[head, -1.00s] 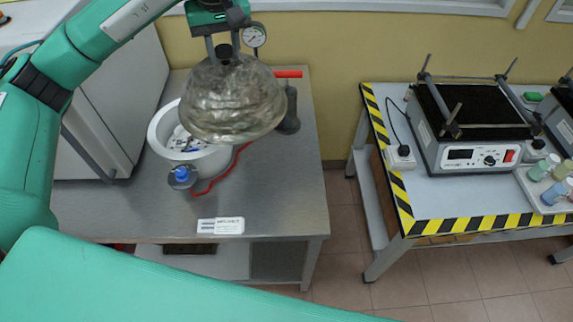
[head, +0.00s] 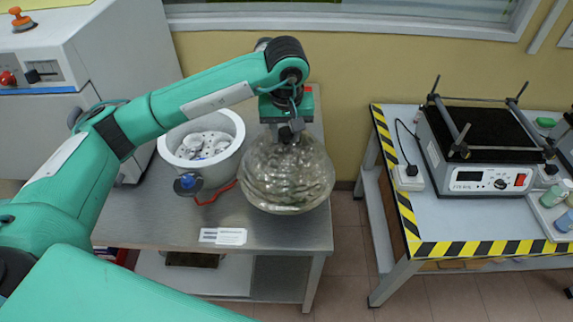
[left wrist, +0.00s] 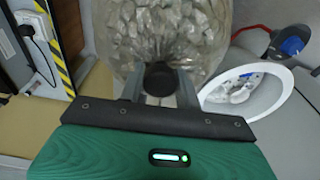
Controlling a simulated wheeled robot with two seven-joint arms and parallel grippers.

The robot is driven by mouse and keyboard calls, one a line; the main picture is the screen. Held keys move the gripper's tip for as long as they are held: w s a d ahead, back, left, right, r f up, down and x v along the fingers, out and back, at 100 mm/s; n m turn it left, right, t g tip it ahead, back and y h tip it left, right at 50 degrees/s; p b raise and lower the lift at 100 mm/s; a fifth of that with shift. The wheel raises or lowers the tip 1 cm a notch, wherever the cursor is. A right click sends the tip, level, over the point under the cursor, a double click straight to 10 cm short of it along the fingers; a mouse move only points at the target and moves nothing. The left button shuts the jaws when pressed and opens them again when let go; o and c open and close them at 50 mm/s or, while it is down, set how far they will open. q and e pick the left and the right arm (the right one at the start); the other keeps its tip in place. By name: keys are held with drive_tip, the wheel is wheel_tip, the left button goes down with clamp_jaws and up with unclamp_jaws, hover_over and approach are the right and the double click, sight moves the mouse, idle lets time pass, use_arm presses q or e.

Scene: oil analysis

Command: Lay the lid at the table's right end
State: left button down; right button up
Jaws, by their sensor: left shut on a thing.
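The lid (head: 288,185) is a clear, domed, glassy cover with a dark knob on top. My left gripper (head: 287,133) is shut on that knob from above. The lid hangs over the right end of the steel table (head: 270,235), and its right side overlaps the table's right edge in the head view. Whether its rim touches the tabletop cannot be told. In the left wrist view the knob (left wrist: 160,79) sits between the fingers, with the lid's dome (left wrist: 165,30) beyond. My right gripper is not in view.
An open white round pot (head: 233,165) with white pieces inside stands left of the lid. A blue-knobbed part and red hose are beside it. A white label (head: 223,236) lies near the front edge. A striped table (head: 400,195) with a device stands right, across a gap.

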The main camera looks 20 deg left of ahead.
use_arm(q)
wheel_tip(320, 180, down, 12)
drive_tip(key=p, duration=0.3)
drive_tip(key=shift+r, duration=0.1)
drive_tip(key=c, duration=1.4)
unclamp_jaws()
drive_tip(key=shift+f+b, duration=0.2)
drive_tip(key=shift+b, duration=0.15)
drive_tip(key=shift+c, duration=0.2)
drive_tip(key=o, duration=0.4)
drive_tip(key=shift+o, duration=0.2)
drive_tip(key=shift+r, duration=0.1)
